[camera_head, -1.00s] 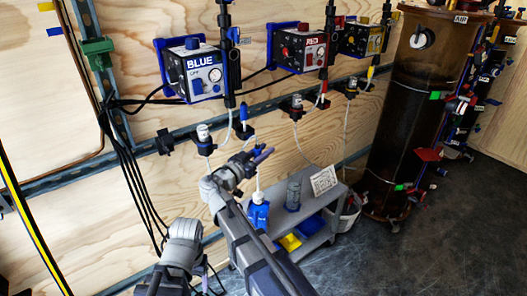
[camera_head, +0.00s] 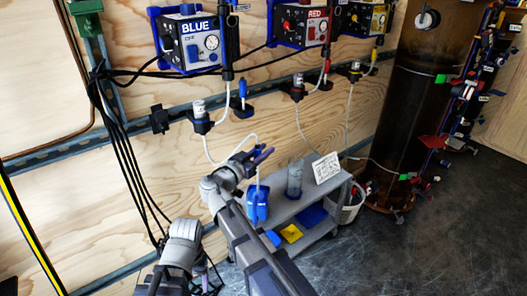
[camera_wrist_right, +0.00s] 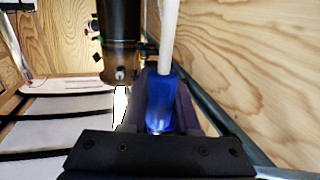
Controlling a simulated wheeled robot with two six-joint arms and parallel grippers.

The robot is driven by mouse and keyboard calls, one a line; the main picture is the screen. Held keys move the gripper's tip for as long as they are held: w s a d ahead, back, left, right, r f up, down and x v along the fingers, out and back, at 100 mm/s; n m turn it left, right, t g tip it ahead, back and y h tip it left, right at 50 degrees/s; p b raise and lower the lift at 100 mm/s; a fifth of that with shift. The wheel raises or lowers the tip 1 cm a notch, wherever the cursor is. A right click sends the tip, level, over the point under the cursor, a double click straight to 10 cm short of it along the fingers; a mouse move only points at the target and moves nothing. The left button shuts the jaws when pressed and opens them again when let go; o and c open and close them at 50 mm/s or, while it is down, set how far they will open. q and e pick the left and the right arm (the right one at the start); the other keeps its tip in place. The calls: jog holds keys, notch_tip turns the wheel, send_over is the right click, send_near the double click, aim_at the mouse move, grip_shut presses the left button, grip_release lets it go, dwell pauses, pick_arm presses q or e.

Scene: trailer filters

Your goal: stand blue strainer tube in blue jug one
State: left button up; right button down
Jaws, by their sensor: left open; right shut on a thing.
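My right gripper (camera_head: 258,157) is above the grey cart, shut on the blue part of the strainer tube (camera_wrist_right: 160,98). The tube's white hose rises from the blue part in the right wrist view. In the head view, a thin white length shows below my gripper, above the blue jug (camera_head: 257,208) on the cart's near left end. I cannot tell whether the tube's lower end is inside the jug. My left gripper (camera_head: 206,279) is low in the picture, away from the cart, mostly hidden by its own arm; it is open and nothing shows in it.
A clear bottle (camera_head: 294,182) and a white card (camera_head: 326,167) stand on the grey cart (camera_head: 283,211). Blue and yellow bins (camera_head: 291,233) are on its lower shelf. A white bucket (camera_head: 350,208) and a large brown tank (camera_head: 405,115) stand to the right. Dark floor is clear in front.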

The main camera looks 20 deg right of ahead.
pick_arm(q)
jog(key=shift+f+b, duration=1.9)
jog(key=shift+f, duration=0.3)
pick_arm(e)
jog(key=shift+f, duration=2.25)
pick_arm(q)
jog(key=shift+f+b, duration=0.9)
pick_arm(e)
jog(key=shift+f, duration=0.85)
jog(key=c, duration=0.6)
grip_release()
jog(key=shift+s, duration=0.1)
